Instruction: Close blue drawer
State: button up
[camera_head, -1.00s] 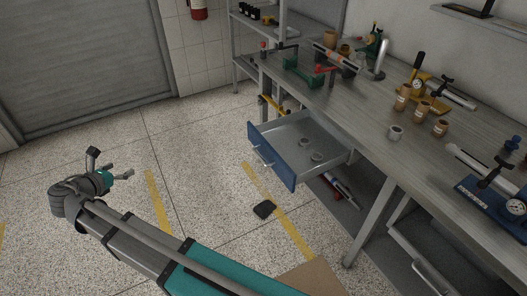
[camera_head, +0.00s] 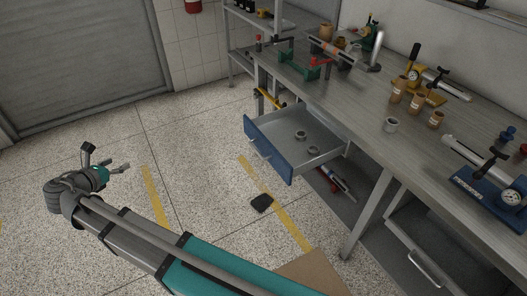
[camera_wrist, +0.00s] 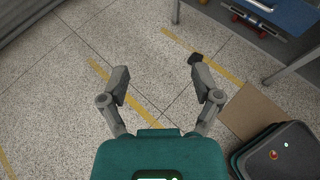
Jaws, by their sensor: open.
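The blue drawer (camera_head: 267,147) is pulled out from under the workbench in the head view. Its blue front carries a light handle (camera_head: 258,147), and two small ring-like parts (camera_head: 307,143) lie inside its grey tray. In the wrist view a blue surface (camera_wrist: 285,12) shows at the top right, likely part of the drawer. My gripper (camera_head: 122,170) is to the left of the drawer, well apart from it, over the open floor. In the wrist view my gripper (camera_wrist: 160,83) has its two fingers spread wide with nothing between them.
The workbench (camera_head: 345,105) holds tools, cups and gauges. A second grey drawer (camera_head: 420,250) is under its right part. A small black object (camera_head: 262,203) lies on the floor near yellow tape, with cardboard (camera_head: 312,275) nearby. The floor between gripper and drawer is otherwise clear.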

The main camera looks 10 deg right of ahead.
jog(key=shift+w+d+f+b, duration=0.15)
jog(key=shift+d+f+b, duration=0.15)
jog(key=shift+d+f, duration=0.1)
jog(key=shift+c, duration=1.1)
jog(key=shift+m+h, duration=0.4)
jog(key=shift+h, duration=0.2)
jog(key=d+f+b, duration=0.1)
jog(key=w+d+f+b, duration=0.1)
jog(key=d+b, duration=0.1)
jog(key=shift+w+d+f, duration=0.35)
jog(key=shift+f, duration=0.05)
jog(key=c, duration=0.7)
jog(key=w+d+f+m+g+h+b, duration=0.1)
jog(key=w+d+f+m+h+b, duration=0.1)
jog(key=d+f+b, duration=0.4)
jog(key=w+d+h+b, duration=0.1)
jog(key=d+b, duration=0.2)
jog(key=d, duration=0.2)
jog(key=shift+w+f, duration=0.25)
jog(key=shift+f, duration=0.1)
jog(key=d+f+m+g+h+b, duration=0.2)
jog(key=d+f+m+h+b, duration=0.1)
jog(key=d+f+b, duration=0.3)
jog(key=d+f+m+g+h+b, duration=0.3)
jog(key=d+f+b, duration=0.2)
jog(key=d+b, duration=0.5)
jog(key=shift+w+d+f+h, duration=0.3)
jog(key=shift+w+d+f, duration=0.1)
jog(key=shift+d, duration=1.9)
